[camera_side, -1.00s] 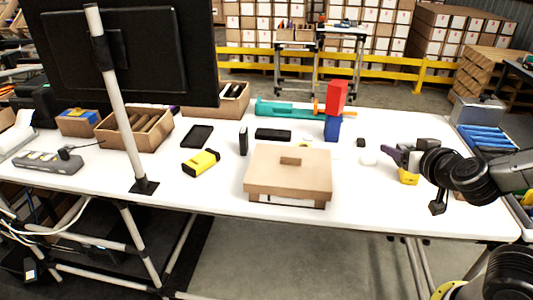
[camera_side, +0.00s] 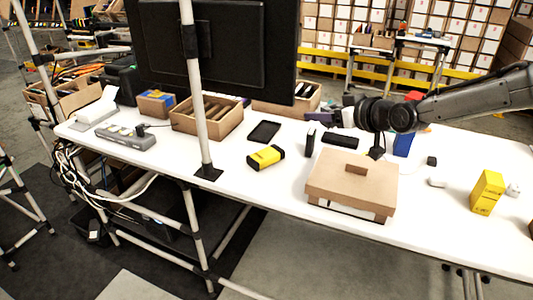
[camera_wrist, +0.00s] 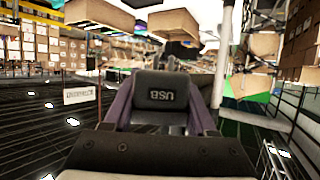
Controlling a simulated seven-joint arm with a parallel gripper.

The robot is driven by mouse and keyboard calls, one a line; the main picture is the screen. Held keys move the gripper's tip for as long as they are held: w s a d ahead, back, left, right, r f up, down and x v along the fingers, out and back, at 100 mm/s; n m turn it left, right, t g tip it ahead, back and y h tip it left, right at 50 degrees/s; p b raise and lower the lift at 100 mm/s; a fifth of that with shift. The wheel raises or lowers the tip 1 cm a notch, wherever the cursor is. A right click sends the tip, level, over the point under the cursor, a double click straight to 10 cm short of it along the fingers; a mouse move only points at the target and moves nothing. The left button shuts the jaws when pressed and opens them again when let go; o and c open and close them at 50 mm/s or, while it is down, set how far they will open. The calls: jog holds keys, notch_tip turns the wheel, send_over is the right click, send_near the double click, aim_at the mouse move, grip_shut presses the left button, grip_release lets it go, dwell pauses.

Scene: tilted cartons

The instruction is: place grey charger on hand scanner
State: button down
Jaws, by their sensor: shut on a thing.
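My gripper (camera_side: 322,117) is over the back middle of the white table, above the small black items. In the wrist view my gripper (camera_wrist: 165,105) has its two purple fingers on either side of the grey charger (camera_wrist: 167,92), a dark block marked "USB" upside down. It is shut on the charger and holds it. In the side view the charger is too small to make out clearly. A yellow and black device (camera_side: 266,157), which looks like the hand scanner, lies on the table left of and nearer than my gripper, apart from it.
A lidded cardboard box (camera_side: 350,190) stands at the front middle. An upright black item (camera_side: 310,142) and a flat black case (camera_side: 340,141) lie below my gripper. A monitor (camera_side: 215,45) and its pole (camera_side: 195,90) stand left. A yellow box (camera_side: 487,193) stands right.

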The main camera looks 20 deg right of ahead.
jog(key=w+a+f+n+y, duration=0.2)
jog(key=w+a+f, duration=0.3)
jog(key=w+f, duration=0.25)
send_over(256, 154)
jog(key=shift+g+y, duration=0.3)
jog(key=shift+y, duration=0.1)
notch_tip(256, 154, down, 9)
jog(key=shift+s+d+f, duration=0.1)
jog(key=shift+f, duration=1.8)
jog(key=shift+f, duration=0.25)
jog(key=shift+c, duration=1)
grip_release()
jog(key=shift+r, duration=0.15)
